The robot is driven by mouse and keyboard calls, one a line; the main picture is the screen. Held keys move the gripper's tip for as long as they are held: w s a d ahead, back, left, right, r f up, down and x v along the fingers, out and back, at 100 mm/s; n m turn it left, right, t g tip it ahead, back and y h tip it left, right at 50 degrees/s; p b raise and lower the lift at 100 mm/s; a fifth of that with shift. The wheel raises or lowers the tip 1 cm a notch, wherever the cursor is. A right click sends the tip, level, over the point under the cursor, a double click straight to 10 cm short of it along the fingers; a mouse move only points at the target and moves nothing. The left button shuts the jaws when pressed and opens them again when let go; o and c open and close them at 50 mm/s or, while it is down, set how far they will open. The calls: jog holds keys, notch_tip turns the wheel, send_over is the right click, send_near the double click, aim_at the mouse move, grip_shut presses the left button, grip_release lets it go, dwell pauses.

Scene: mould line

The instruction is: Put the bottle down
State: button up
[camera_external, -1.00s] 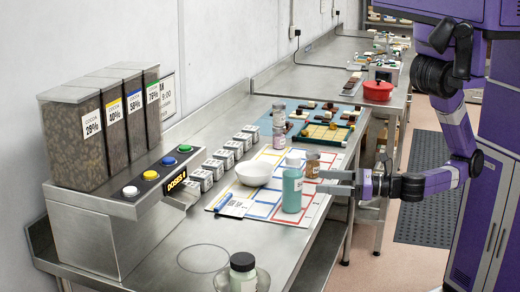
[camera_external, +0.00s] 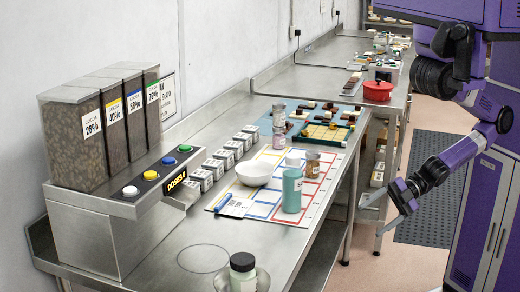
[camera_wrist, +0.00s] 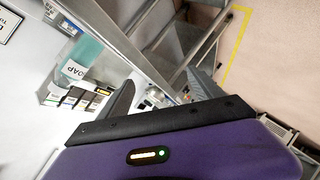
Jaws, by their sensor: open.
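A small brown bottle or jar with a pale label (camera_external: 312,168) stands upright on the white mat with coloured lines (camera_external: 262,205). A teal bottle with a white cap (camera_external: 292,188) stands upright to its left and nearer the camera. My gripper (camera_external: 378,217) is open and empty, off the bench's right side and apart from both. In the wrist view its two fingers (camera_wrist: 162,95) are spread with nothing held between them. A teal container marked SOAP (camera_wrist: 80,60) shows at the left there; I cannot tell if it is the same teal bottle.
A white bowl (camera_external: 254,172), a stack of small jars (camera_external: 279,128) and a game-like board (camera_external: 325,134) are on the bench. Dispensers (camera_external: 100,120) stand at the left. A lidded jar (camera_external: 243,270) sits in front. The floor mat (camera_external: 425,222) lies beyond my gripper.

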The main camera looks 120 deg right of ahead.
jog(key=s+d+r+m+t, duration=0.1)
jog(key=r+m, duration=0.4)
jog(key=m, duration=0.6)
jog(key=s+d, duration=0.1)
jog(key=s, duration=0.1)
jog(key=shift+s, duration=0.4)
